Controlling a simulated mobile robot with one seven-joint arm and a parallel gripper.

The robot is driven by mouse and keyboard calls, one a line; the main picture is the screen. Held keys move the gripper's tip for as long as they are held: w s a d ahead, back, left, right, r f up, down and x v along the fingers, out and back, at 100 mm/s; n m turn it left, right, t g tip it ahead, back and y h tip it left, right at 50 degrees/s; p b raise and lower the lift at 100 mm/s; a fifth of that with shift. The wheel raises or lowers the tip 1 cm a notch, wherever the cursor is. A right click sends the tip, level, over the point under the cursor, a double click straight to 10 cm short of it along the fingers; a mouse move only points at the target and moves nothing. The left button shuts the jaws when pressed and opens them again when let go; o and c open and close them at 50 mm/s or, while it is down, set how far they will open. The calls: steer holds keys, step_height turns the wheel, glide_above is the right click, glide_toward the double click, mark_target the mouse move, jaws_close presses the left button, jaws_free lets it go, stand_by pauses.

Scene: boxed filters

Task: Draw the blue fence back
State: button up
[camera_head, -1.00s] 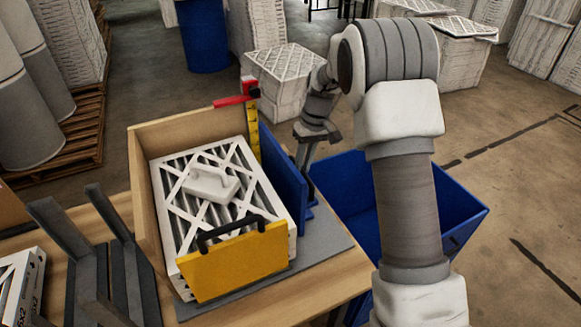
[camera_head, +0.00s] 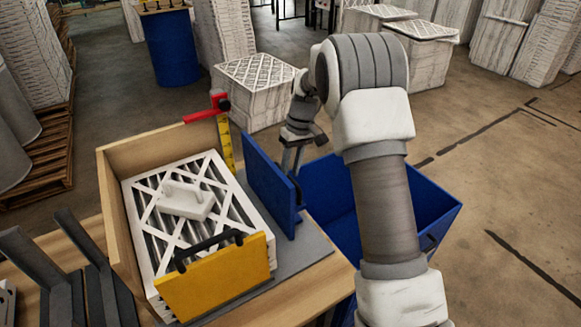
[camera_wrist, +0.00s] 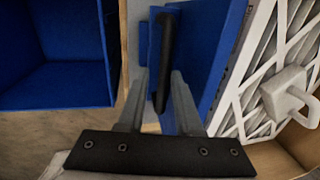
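The blue fence (camera_head: 268,190) stands upright on the grey board, to the right of the filter stack (camera_head: 222,205), with a gap between them. In the wrist view the blue fence (camera_wrist: 222,45) shows with its upright black handle (camera_wrist: 164,55). My gripper (camera_head: 292,165) is at the fence's outer right side, partly hidden by the fence. In the wrist view my gripper's two fingers (camera_wrist: 158,85) stand on either side of the handle's lower part. They look spread, with small gaps to the handle.
A yellow panel (camera_head: 215,282) with a black handle closes the near side. A wooden wall (camera_head: 112,205) stands at left, a red-tipped yellow upright (camera_head: 226,145) behind. A white handled block (camera_head: 186,200) lies on the filter. A blue bin (camera_head: 335,205) stands right of the table.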

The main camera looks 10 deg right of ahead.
steer(key=shift+r, duration=0.1)
steer(key=w+d+r, duration=0.1)
steer(key=d+r, duration=0.2)
steer(key=r, duration=1.4)
steer(key=shift+p, duration=0.45)
steer(key=shift+w, duration=0.1)
